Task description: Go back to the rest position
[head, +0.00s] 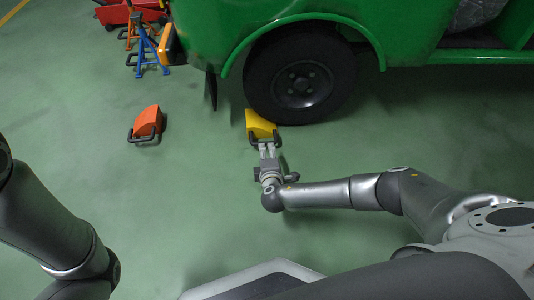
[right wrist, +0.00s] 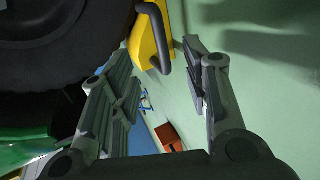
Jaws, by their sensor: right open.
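My right gripper (head: 268,150) reaches toward the front wheel of the green vehicle, close to a yellow wheel chock (head: 261,123). In the right wrist view the two fingers of the gripper (right wrist: 160,85) are spread apart. The yellow chock (right wrist: 143,45) and its dark handle (right wrist: 158,35) show just beyond the fingertips, with nothing held between them. The chock sits against the tyre (head: 300,80). My left arm comes in at the left edge of the head view, and its gripper is out of the picture.
An orange chock (head: 147,122) with a dark handle lies on the green floor to the left. A blue jack stand (head: 146,45), an orange one and a red jack (head: 130,12) stand at the back left. The green vehicle (head: 240,22) fills the back right. The floor between the chocks is clear.

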